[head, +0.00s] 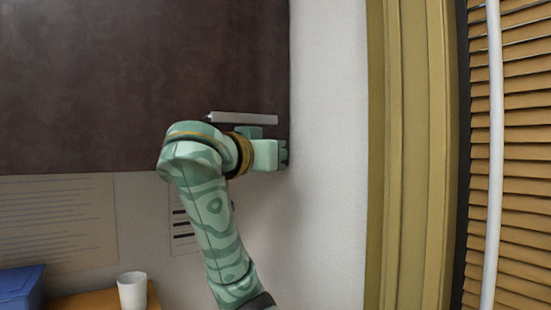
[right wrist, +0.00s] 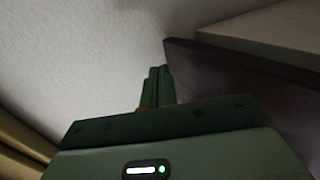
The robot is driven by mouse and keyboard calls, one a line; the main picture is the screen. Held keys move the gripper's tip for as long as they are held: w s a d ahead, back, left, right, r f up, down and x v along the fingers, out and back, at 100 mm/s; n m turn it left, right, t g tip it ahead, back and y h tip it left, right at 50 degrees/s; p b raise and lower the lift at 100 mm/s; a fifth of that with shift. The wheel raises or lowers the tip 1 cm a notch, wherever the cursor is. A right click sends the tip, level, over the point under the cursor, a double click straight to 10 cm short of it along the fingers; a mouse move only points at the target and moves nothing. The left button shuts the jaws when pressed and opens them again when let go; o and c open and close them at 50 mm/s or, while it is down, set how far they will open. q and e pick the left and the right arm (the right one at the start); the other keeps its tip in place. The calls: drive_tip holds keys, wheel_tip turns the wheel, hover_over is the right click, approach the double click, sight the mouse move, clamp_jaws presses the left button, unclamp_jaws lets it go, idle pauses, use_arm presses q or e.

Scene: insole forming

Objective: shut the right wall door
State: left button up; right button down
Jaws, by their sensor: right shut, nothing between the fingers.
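The wall door (head: 130,80) is a dark brown panel filling the upper left of the head view. A grey bar handle (head: 245,118) lies along its lower right part. My right gripper (head: 284,153) is at the door's lower right corner, just below the handle, with its fingers together and empty. In the right wrist view the shut fingers (right wrist: 157,85) point up beside the dark door edge (right wrist: 240,62). A paler board (right wrist: 270,30) shows beyond that edge. I cannot tell whether the fingers touch the door. My left gripper is out of view.
A white wall (head: 330,150) is to the right, then a yellow-brown frame (head: 410,150) and slatted blinds (head: 520,150). Papers (head: 55,225) hang below the door. A white cup (head: 132,290) and a blue box (head: 20,288) are at the lower left.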

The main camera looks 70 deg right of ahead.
drive_tip(key=shift+n+t, duration=0.6)
drive_tip(key=shift+t, duration=0.3)
drive_tip(key=w+d, duration=0.1)
drive_tip(key=w, duration=0.1)
drive_tip(key=w+d, duration=0.2)
drive_tip(key=shift+w+d, duration=0.1)
drive_tip(key=shift+d, duration=0.15)
drive_tip(key=shift+r, duration=0.15)
drive_tip(key=shift+a, duration=0.15)
